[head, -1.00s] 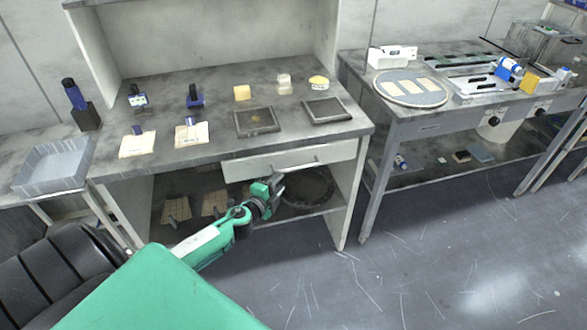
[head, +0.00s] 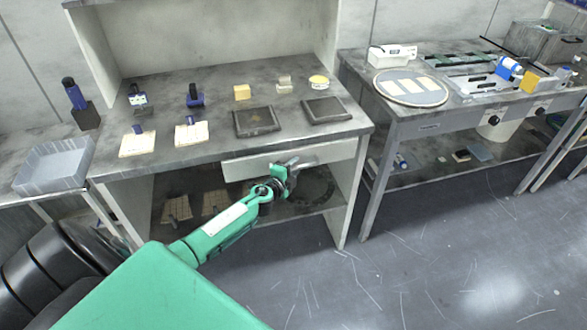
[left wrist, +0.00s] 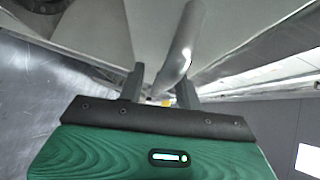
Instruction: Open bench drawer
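The bench drawer has a pale front (head: 330,153) under the right half of the bench top, and it looks shut. My left gripper (head: 291,168) is at the middle of the drawer front, over its handle, and hides part of it. In the left wrist view a rounded grey handle bar (left wrist: 182,45) runs down toward the gap between the two dark fingers (left wrist: 160,90). The fingers stand apart, one on each side of the bar's near end. I cannot tell whether they touch it. My right gripper is not in view.
The bench top (head: 215,95) holds two dark square plates, stamps, pads and small blocks. A grey tray (head: 52,166) stands at left. A second table (head: 440,125) with tools stands at right. The lower shelf holds a dark ring (head: 316,192). The floor in front is clear.

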